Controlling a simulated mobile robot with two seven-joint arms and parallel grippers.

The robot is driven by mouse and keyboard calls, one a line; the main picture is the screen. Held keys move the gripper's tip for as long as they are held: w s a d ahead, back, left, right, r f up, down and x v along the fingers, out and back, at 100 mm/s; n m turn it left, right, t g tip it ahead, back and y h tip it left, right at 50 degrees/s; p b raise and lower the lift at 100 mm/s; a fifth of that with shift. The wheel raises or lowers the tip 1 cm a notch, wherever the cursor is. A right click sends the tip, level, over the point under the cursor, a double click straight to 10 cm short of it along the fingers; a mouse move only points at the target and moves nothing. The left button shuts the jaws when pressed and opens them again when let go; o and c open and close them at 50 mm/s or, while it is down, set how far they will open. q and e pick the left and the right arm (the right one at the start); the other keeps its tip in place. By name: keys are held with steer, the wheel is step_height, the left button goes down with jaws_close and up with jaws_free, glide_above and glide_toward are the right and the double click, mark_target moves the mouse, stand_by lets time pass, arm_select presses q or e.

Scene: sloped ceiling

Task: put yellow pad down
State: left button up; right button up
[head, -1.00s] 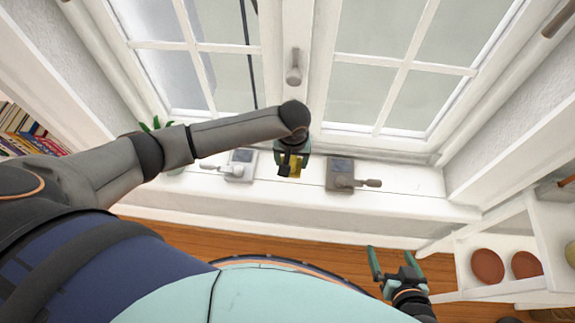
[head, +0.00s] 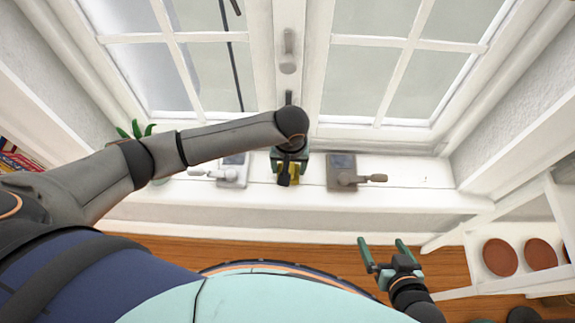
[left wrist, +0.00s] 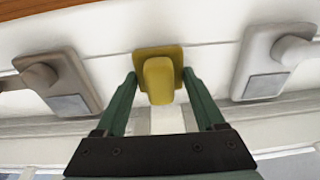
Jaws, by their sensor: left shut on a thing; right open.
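The yellow pad (left wrist: 160,57) is between the fingers of my left gripper (left wrist: 158,82) in the left wrist view. It has a squarish plate and a rounded handle, and the fingers close on it. In the head view my left gripper (head: 288,165) is over the white windowsill (head: 420,185), and only a bit of yellow shows beside it. I cannot tell whether the pad touches the sill. My right gripper (head: 383,243) is open and empty above the floor at the lower right.
A white pad with a handle (head: 233,172) sits on the sill to the left, a grey-brown one (head: 341,172) to the right. A green plant (head: 137,130) stands at the far left. Window frames rise behind. A white shelf with reddish plates (head: 500,257) is at right.

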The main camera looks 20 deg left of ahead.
mark_target(291, 171)
arm_select(q)
steer(key=shift+f, duration=0.1)
steer(key=o, duration=1.3)
